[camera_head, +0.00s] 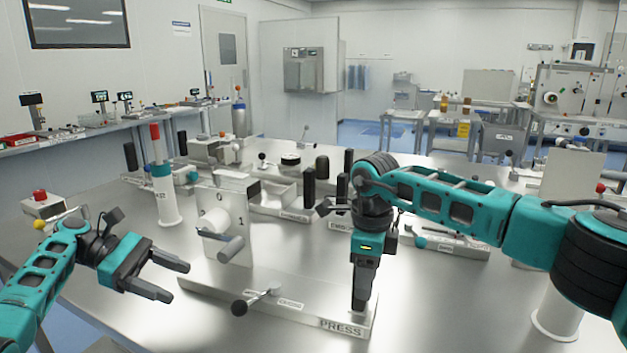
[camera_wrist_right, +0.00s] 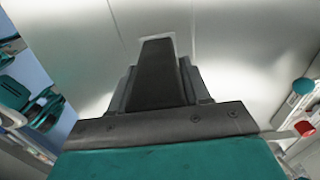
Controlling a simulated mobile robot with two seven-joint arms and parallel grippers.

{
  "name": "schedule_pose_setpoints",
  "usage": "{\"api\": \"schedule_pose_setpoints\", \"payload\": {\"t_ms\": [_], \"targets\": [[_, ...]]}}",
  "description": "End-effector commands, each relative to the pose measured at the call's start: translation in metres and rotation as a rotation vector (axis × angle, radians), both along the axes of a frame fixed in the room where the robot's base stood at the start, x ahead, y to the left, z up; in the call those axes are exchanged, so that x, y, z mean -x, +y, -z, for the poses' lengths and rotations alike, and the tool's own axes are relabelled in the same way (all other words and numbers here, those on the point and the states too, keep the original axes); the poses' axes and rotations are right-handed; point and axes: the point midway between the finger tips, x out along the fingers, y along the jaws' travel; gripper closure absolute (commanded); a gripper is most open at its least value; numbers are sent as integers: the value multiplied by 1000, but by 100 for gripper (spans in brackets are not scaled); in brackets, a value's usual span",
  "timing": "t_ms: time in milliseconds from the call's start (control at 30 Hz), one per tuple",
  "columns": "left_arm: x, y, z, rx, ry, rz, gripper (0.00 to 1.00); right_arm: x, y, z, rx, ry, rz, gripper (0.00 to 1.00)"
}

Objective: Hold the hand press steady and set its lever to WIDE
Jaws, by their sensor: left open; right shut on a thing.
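The hand press (camera_head: 312,318) is a low grey metal base, labelled PRESS on its front, near the front of the steel table. Its lever (camera_head: 258,300) is a short rod with a black ball, pointing toward the front left. Two small label plates by the lever are too small to read surely. My right gripper (camera_head: 361,302) points down at the press's right end and is shut on it; its dark fingers hide the gripped part. In the right wrist view the closed fingers (camera_wrist_right: 158,75) fill the middle. My left gripper (camera_head: 180,282) is open and empty, left of the press, apart from the lever.
Behind the press stands a grey panel (camera_head: 240,205) marked 0 and 1 with a handle. A white post with a red top (camera_head: 160,180) stands at left. Other lever devices (camera_head: 290,190) fill the table's back. Bare tabletop (camera_head: 200,330) lies in front.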

Motion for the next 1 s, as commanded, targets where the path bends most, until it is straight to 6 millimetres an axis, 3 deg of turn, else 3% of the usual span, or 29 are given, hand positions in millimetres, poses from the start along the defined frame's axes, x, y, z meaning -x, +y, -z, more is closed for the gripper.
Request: {"api": "schedule_pose_setpoints", "payload": {"t_ms": [167, 200, 500, 800, 1000], "targets": [[0, 0, 0, 0, 0, 0, 39, 3, 0, 4, 8, 12, -5, 100], [0, 0, 0, 0, 0, 0, 39, 3, 0, 3, 8, 12, -5, 52], [0, 0, 0, 0, 0, 0, 39, 1, 0, 1, 3, 6, -2, 23], [0, 0, 0, 0, 0, 0, 39, 0, 0, -4, 1, 3, -1, 23], [0, 0, -1, 0, 0, 0, 39, 0, 0, -34, 0, -2, -1, 23]]}}
